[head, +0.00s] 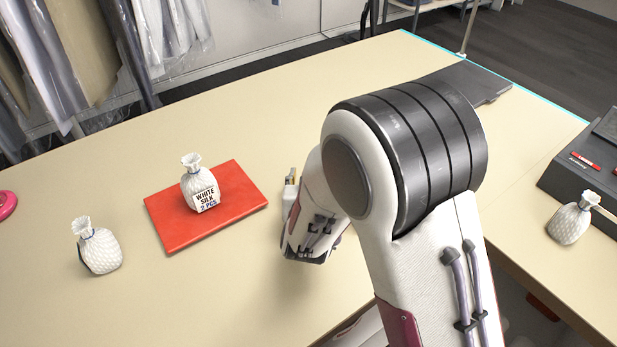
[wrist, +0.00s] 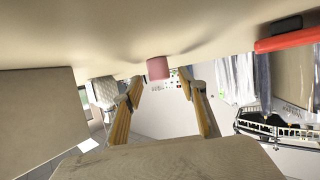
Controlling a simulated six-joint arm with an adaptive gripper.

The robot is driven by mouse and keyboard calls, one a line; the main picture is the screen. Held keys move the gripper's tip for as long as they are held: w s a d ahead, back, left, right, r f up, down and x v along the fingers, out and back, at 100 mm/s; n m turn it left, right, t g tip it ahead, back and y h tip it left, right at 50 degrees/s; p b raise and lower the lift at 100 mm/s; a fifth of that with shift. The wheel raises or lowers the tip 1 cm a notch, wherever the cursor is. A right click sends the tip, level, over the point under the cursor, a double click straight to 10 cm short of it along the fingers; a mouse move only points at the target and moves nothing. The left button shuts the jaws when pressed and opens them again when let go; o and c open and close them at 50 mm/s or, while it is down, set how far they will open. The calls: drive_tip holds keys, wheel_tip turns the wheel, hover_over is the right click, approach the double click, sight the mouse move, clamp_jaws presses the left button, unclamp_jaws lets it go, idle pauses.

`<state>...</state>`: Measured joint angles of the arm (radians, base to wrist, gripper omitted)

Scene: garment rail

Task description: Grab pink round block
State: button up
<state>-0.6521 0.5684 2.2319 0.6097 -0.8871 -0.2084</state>
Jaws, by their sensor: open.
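A small pink round block (wrist: 158,68) shows in the wrist view, against the tabletop at the upper middle. That view appears upside down, with the table along the top. My gripper (wrist: 162,82) has its two yellowish fingers spread apart, with nothing held between them. The block appears between the fingertips in the picture, seemingly a little beyond them; I cannot tell the exact gap. In the head view the block is hidden, probably by my arm. There, only part of my gripper (head: 291,180) shows beside my wrist, right of the red board.
A red board (head: 167,228) bears a white bag (head: 199,186) labelled "WHITE SILK 2 PCS". Another white bag (head: 97,247) stands to its left. A pink object (head: 6,204) is cut off at the left edge. The far middle of the table (head: 290,110) is clear.

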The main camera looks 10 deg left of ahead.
drive_tip(key=shift+w+f, duration=0.1)
drive_tip(key=shift+w, duration=0.15)
idle(0.3)
clamp_jaws()
wheel_tip(320, 180, up, 10)
idle(1.1)
idle(0.4)
